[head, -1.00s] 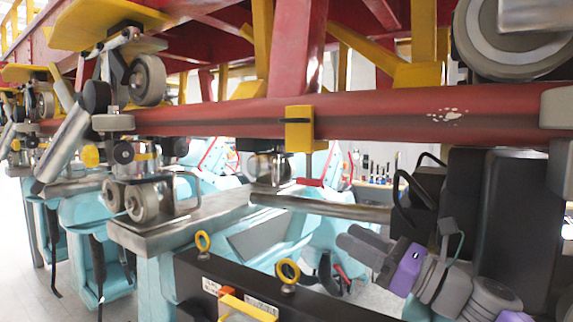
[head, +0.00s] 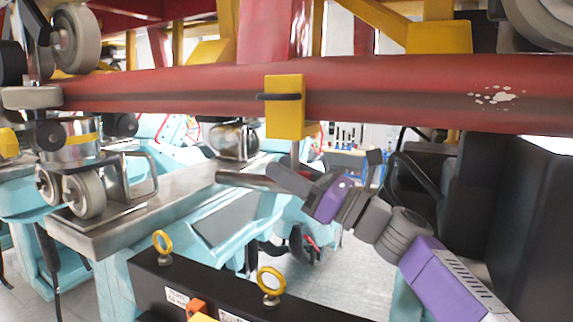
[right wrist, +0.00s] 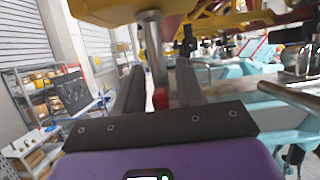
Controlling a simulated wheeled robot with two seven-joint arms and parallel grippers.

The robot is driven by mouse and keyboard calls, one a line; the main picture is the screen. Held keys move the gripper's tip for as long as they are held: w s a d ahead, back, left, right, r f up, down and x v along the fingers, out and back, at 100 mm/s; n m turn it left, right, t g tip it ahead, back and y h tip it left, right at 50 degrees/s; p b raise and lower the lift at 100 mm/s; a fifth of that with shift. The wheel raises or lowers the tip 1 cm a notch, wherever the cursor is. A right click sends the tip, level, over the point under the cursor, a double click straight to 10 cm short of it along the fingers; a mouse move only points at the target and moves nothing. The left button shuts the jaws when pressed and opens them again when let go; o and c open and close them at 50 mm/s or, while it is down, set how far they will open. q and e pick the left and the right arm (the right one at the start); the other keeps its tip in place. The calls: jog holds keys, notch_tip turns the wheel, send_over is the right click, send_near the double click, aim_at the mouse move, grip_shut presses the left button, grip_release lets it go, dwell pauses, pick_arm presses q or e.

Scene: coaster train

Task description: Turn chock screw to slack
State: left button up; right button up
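The yellow chock (head: 285,108) sits on the red rail (head: 400,90) in the middle of the head view. Its grey screw (head: 295,153) hangs straight down below it. The screw (right wrist: 154,48) also shows in the right wrist view, with a red part (right wrist: 160,98) at its lower end. My right gripper (head: 293,178) is just under the chock. In the right wrist view its two dark fingers (right wrist: 157,88) stand on either side of the red part, with gaps visible, so it looks open. In the head view the fingers hide the screw's lower end. My left gripper is not in view.
A steel bar (head: 245,181) lies close left of my right gripper. A black beam (head: 215,290) with yellow eyebolts (head: 271,282) runs below. A wheel assembly (head: 75,165) stands at the left. Tall black blocks (head: 525,210) stand at the right.

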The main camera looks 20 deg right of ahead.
jog(key=shift+w+a, duration=0.1)
jog(key=shift+w, duration=0.2)
grip_shut()
